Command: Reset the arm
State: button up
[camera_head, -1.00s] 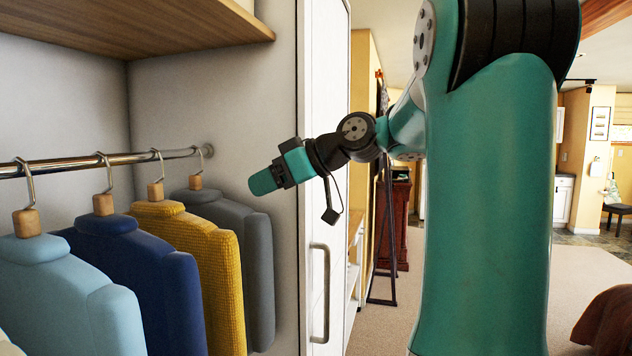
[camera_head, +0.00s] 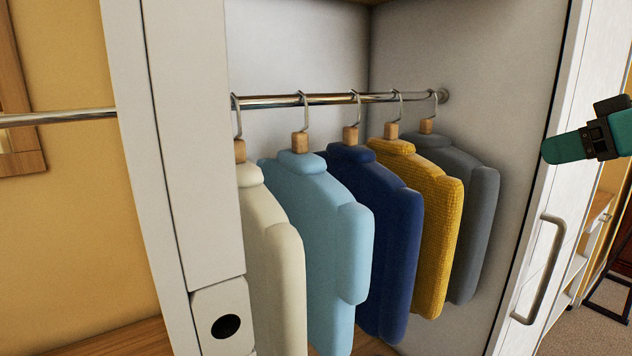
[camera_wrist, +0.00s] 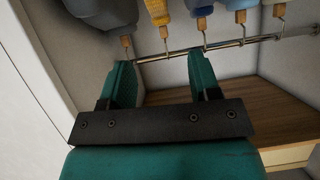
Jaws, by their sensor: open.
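My gripper (camera_wrist: 161,82) shows in the wrist view with its two green fingers apart and nothing between them. In the head view only part of my gripper (camera_head: 568,148) shows at the right edge, in front of the wardrobe's open white door (camera_head: 545,200). It is to the right of the hanging clothes and apart from them. The rest of my arm is outside the head view.
A wardrobe rail (camera_head: 330,98) holds several garments: cream (camera_head: 275,265), light blue (camera_head: 325,215), navy (camera_head: 378,230), yellow (camera_head: 425,225) and grey (camera_head: 470,200). A white upright panel (camera_head: 195,130) stands at the left. A wooden shelf (camera_wrist: 245,105) shows in the wrist view.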

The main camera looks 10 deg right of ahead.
jog(key=s+a+f+n+g+y, duration=0.1)
jog(key=a+f+g, duration=0.25)
jog(key=a, duration=0.55)
jog(key=s+a+f+g, duration=0.1)
jog(key=a+f+g, duration=0.1)
jog(key=a+f, duration=0.5)
jog(key=s+a+f+g+h, duration=0.1)
jog(key=s+a+f+g, duration=0.1)
jog(key=s+a, duration=0.3)
jog(key=s+a+f+n+g+h, duration=0.1)
jog(key=s+a+f+g, duration=0.2)
jog(key=s, duration=0.6)
jog(key=a+f, duration=0.2)
jog(key=shift+s+a+g+h+b, duration=0.25)
jog(key=shift+a+g+h+b, duration=0.1)
jog(key=shift+a+h, duration=0.05)
jog(key=shift+r, duration=0.1)
jog(key=shift+c, duration=0.2)
